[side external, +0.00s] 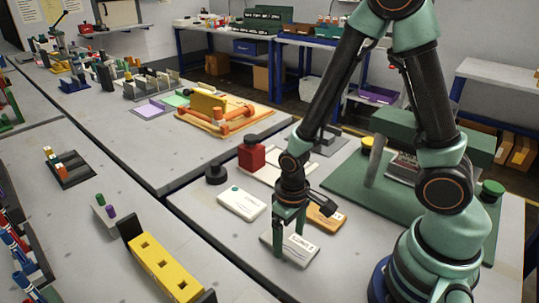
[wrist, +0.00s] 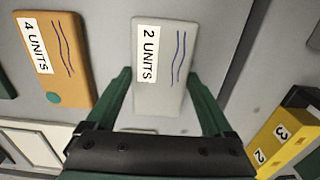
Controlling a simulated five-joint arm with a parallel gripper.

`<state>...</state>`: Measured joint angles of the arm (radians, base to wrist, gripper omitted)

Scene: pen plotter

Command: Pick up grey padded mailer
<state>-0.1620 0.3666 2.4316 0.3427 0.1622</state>
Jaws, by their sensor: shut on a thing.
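The grey padded mailer (side external: 301,252) lies flat at table height under my gripper (side external: 289,232) in the side view. In the wrist view the mailer (wrist: 160,95) shows a white label reading "2 UNITS" and blue wavy lines. My gripper (wrist: 160,88) has its two green fingers along the mailer's two long sides, shut on it. I cannot see a gap between the mailer and the table.
An orange mailer (side external: 326,217), labelled "4 UNITS" in the wrist view (wrist: 66,82), lies close beside. A white mailer (side external: 242,203) lies to the left. A yellow block with square holes (side external: 165,265) stands at the front left. A green machine base (side external: 350,185) is behind right.

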